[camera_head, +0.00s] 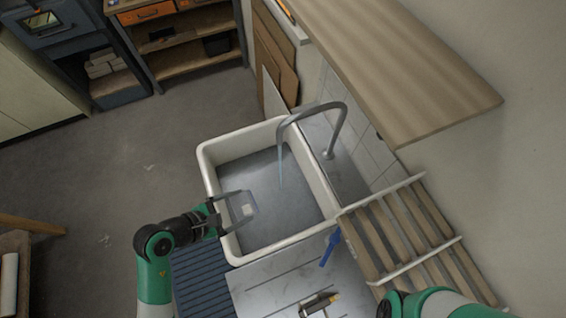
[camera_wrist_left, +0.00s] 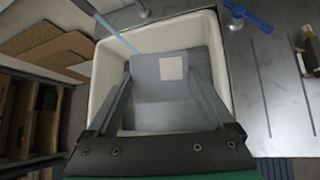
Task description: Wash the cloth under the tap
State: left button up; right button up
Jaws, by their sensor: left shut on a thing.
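My left gripper (camera_head: 248,205) is over the left side of the white sink (camera_head: 207,165). Its fingers are wide apart and shut on a flat, grey, partly see-through piece (camera_wrist_left: 150,72). A small pale square (camera_wrist_left: 172,68) shows on or behind this piece; I cannot tell which, or whether either is the cloth. The square also shows between the fingers in the head view (camera_head: 248,210). The grey curved tap (camera_head: 343,117) arches over the sink. A thin pale-blue stream (camera_head: 281,166) falls from its spout, to the right of the gripper. My right gripper is out of view.
A small tool (camera_head: 318,303) is on the grey worktop (camera_head: 265,285). A slatted wooden rack (camera_head: 385,240) stands right of the sink, below a wooden shelf (camera_head: 410,80). A ribbed blue mat (camera_head: 200,280) lies near left.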

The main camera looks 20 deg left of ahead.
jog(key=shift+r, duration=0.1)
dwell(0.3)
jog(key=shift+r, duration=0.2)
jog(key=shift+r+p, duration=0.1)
jog(key=shift+p, duration=0.25)
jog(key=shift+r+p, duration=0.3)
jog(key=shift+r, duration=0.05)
dwell(0.4)
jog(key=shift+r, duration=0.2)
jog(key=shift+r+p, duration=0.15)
jog(key=shift+p, duration=0.2)
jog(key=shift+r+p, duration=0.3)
dwell(0.5)
